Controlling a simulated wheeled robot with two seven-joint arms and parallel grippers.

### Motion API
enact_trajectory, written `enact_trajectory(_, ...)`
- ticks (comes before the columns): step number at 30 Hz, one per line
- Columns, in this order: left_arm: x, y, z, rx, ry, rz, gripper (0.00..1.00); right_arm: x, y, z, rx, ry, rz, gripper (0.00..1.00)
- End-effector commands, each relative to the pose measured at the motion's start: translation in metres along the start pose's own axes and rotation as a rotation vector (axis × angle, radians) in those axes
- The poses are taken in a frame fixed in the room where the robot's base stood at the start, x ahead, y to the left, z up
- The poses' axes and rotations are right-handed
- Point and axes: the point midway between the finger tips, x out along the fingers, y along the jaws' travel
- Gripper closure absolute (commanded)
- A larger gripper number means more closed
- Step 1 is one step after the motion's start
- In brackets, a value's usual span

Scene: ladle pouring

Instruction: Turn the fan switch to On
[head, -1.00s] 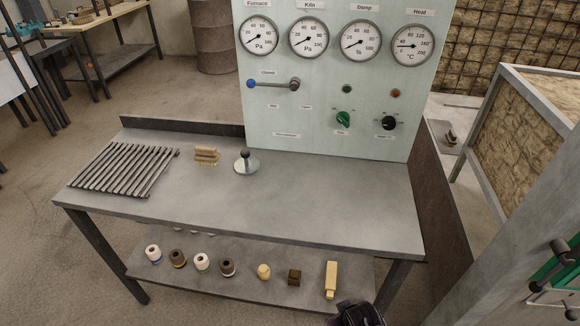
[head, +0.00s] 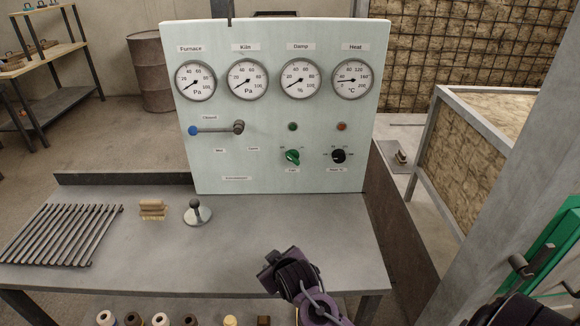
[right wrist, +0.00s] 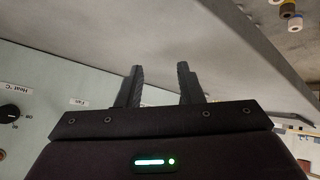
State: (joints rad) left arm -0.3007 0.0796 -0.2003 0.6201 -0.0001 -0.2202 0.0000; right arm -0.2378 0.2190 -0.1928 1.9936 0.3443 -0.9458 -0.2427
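The fan switch is a green knob (head: 292,157) on the pale control panel (head: 205,165), below a dark green lamp. Its pointer looks tilted, but the small position labels cannot be read in the head view. My right gripper (head: 268,265) is in front of the panel, above the front part of the workbench, lower than the knob and apart from it. In the right wrist view its two fingers (right wrist: 158,88) are apart with nothing between them. That view shows a small Fan label (right wrist: 78,102), but the green knob is hidden. My left gripper is not in view.
A black heat knob (head: 338,156) is right of the green knob. A lever with a blue end (head: 193,131) is on the panel's left. The workbench (head: 240,220) holds metal bars (head: 60,235), a brush (head: 152,209) and a round-based tool (head: 197,213). A grey post stands at right.

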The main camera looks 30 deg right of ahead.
Motion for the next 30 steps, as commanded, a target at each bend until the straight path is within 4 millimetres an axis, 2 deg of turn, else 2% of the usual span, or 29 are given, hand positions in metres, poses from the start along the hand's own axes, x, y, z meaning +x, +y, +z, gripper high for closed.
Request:
enact_trajectory(5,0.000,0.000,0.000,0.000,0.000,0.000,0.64,0.029,0.044,-0.040,-0.049,0.143,0.159,0.66)
enact_trajectory(9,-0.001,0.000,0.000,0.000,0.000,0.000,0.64,0.045,0.098,-0.082,-0.118,0.278,0.361,0.66)
enact_trajectory(12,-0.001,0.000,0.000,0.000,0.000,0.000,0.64,0.046,0.139,-0.109,-0.178,0.362,0.524,0.66)
enact_trajectory(15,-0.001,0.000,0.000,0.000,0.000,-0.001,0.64,0.042,0.165,-0.127,-0.224,0.413,0.636,0.66)
enact_trajectory(20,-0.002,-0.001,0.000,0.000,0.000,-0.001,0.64,0.042,0.182,-0.138,-0.248,0.436,0.697,0.66)
enact_trajectory(30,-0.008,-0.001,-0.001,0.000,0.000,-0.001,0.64,0.076,0.210,-0.161,-0.246,0.434,0.695,0.66)
